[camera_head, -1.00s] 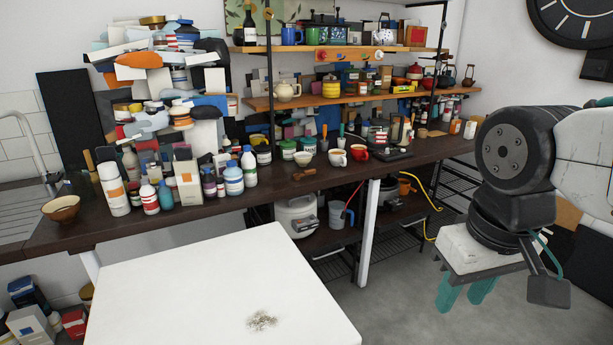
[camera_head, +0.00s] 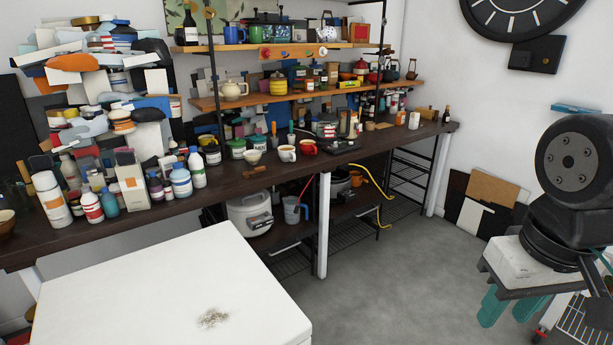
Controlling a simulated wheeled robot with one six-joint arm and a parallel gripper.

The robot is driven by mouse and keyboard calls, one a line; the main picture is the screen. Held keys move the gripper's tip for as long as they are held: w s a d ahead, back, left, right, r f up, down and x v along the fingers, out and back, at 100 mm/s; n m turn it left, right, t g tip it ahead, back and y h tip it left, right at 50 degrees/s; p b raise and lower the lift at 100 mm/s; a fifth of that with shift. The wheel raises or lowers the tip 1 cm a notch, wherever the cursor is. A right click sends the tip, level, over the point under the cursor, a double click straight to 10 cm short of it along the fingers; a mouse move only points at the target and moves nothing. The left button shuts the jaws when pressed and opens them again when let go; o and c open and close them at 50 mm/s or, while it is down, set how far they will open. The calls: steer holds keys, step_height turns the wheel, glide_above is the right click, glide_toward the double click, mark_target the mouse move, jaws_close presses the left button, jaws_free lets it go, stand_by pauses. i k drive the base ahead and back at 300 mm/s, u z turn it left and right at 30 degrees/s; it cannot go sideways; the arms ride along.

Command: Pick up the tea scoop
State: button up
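A small brown wooden piece (camera_head: 254,172), which looks like the tea scoop, lies near the front edge of the dark counter (camera_head: 225,181), below a white bowl. It is too small to make out its exact shape. My gripper (camera_head: 505,316) is at the lower right, with its two teal fingers pointing down and spread apart. It is open, with nothing visible between the fingers. It is over the floor side, well to the right of the wooden piece and not near the counter.
Behind the wooden piece stand a white bowl (camera_head: 252,157), a white cup (camera_head: 287,153) and a red cup (camera_head: 308,147). Bottles crowd the counter's left. A white table (camera_head: 150,285) stands in front. Grey floor (camera_head: 400,270) is open to the right.

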mark_target(262, 167)
steer(key=z, duration=0.95)
steer(key=i, duration=1.65)
steer(key=u, duration=0.55)
steer(key=i, duration=0.8)
steer(key=u, duration=1.4)
steer(key=i, duration=0.8)
steer(key=u, duration=0.65)
